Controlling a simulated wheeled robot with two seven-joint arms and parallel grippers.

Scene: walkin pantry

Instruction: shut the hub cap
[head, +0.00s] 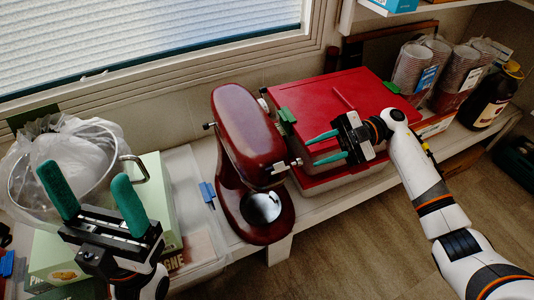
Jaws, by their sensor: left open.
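A dark red stand mixer (248,135) stands on the shelf in the middle of the head view, its head above its base. A small silver fitting (284,166) sticks out at the front end of the mixer head; it looks like the hub cap, but it is too small to tell how far open it is. My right gripper (319,148) is right of the mixer head, its green fingers apart and pointing left towards the fitting, with a gap between them and it. My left gripper (93,192) is open and empty at the far left, away from the mixer.
A red-lidded box (325,98) stands right behind my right gripper. Stacked cups (412,68) and a dark jar (490,97) are further right. A bag-lined basket (60,165) and a green box (160,190) are at left. The floor in front is clear.

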